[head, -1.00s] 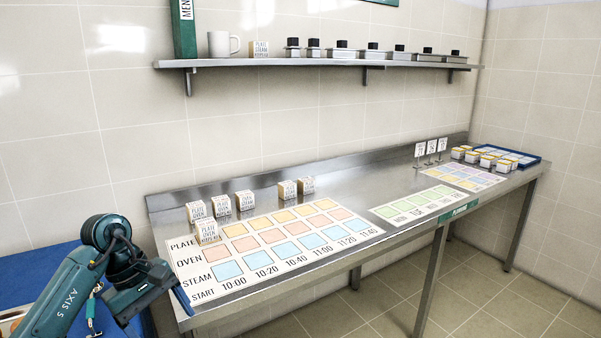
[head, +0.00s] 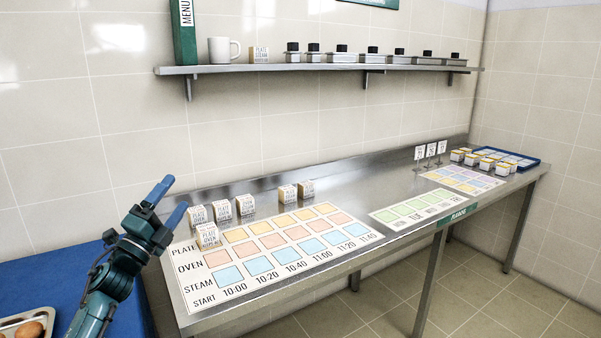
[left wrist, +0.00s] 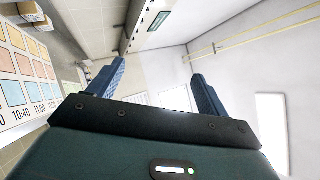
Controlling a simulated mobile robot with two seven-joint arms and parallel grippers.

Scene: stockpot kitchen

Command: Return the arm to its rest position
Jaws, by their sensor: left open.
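My left gripper (head: 167,202) is at the left of the head view, its blue fingers pointing up and to the right. It is open and empty, raised near the left end of the steel table (head: 350,178). In the left wrist view its two fingers (left wrist: 155,88) stand wide apart with nothing between them. A tile marked PLATE OVEN (head: 208,236) stands close to the right of the gripper. My right gripper does not show.
A printed schedule sheet (head: 190,296) lies on the table with several wooden blocks (head: 245,204) behind it. A wall shelf (head: 320,69) carries a mug and jars. A blue surface (head: 35,275) with a tray of eggs (head: 30,328) is at lower left.

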